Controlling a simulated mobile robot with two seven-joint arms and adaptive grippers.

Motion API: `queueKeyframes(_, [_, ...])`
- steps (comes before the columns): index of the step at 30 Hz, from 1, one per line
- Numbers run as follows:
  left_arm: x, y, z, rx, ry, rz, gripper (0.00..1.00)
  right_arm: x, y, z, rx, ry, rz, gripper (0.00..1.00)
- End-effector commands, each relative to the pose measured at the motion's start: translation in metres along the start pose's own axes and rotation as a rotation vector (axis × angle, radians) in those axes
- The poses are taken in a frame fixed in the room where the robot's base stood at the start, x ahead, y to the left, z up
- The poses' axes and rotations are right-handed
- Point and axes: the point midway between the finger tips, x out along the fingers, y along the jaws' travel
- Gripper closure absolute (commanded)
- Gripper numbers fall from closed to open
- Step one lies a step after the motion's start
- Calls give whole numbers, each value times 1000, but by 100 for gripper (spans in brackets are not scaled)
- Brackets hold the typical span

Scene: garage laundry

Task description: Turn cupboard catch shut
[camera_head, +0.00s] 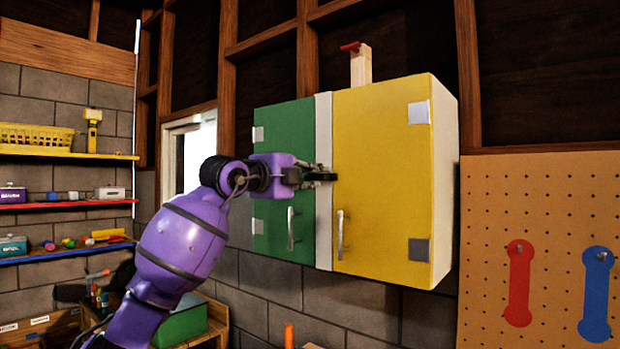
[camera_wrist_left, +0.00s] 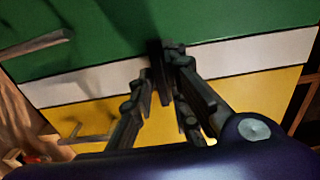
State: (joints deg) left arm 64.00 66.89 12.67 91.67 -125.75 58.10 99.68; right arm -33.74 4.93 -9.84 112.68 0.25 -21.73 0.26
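The cupboard on the wall has a green door (camera_head: 283,140) on the left and a yellow door (camera_head: 382,160) on the right, with a white strip (camera_head: 324,240) between them. Both doors look closed. My left gripper (camera_head: 328,176) is at the white strip, about mid-height. In the left wrist view its dark fingers (camera_wrist_left: 161,72) converge over the strip by the green door's edge. A dark upright piece (camera_wrist_left: 156,52) shows at the fingertips; whether it is the catch or a shadow is unclear. The fingers hide any catch there. My right gripper is not in view.
Each door has a metal handle, on the green (camera_head: 291,229) and on the yellow (camera_head: 341,234). A wooden post (camera_head: 361,68) with a red piece (camera_head: 350,47) rises above the cupboard. A pegboard (camera_head: 555,180) is at right, shelves (camera_head: 60,205) at left.

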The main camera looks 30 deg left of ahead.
Motion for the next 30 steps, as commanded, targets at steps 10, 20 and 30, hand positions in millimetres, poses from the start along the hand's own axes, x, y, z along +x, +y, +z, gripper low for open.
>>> queueKeyframes(10, [0,0,0,2,0,0,73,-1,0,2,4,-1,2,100])
queueKeyframes(20, [-46,1,0,6,-1,0,73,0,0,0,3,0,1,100])
queueKeyframes(30, [-108,0,0,3,0,0,73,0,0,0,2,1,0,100])
